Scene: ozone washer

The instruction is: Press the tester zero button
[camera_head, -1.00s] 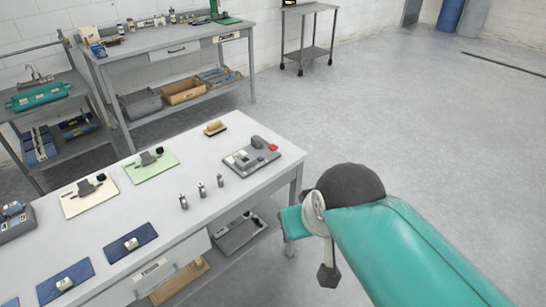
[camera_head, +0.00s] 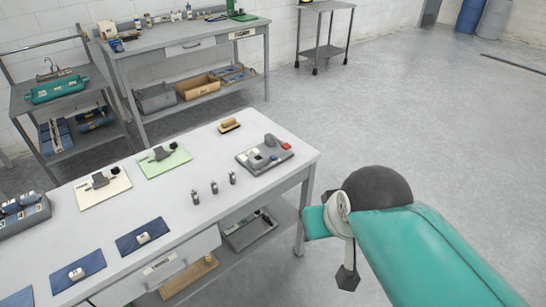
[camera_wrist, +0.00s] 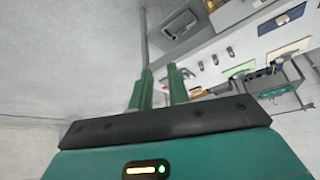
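A grey tester-like device (camera_head: 265,157) with a red part (camera_head: 286,146) at its right end sits near the right end of the white worktable. Which part is its zero button is too small to tell. My teal arm (camera_head: 420,245) is right of the table, apart from the device. In the wrist view, the two green fingers of my gripper (camera_wrist: 160,76) stand apart with a gap between them and hold nothing. A small reddish spot shows behind the fingers there; I cannot tell if it is the device.
The white worktable (camera_head: 205,165) bears several small metal cylinders, a brush (camera_head: 229,125), a green plate (camera_head: 164,160), a cream plate (camera_head: 104,187) and blue mats. A bench (camera_head: 190,45) and a wheeled cart (camera_head: 325,52) stand behind. The floor at right is clear.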

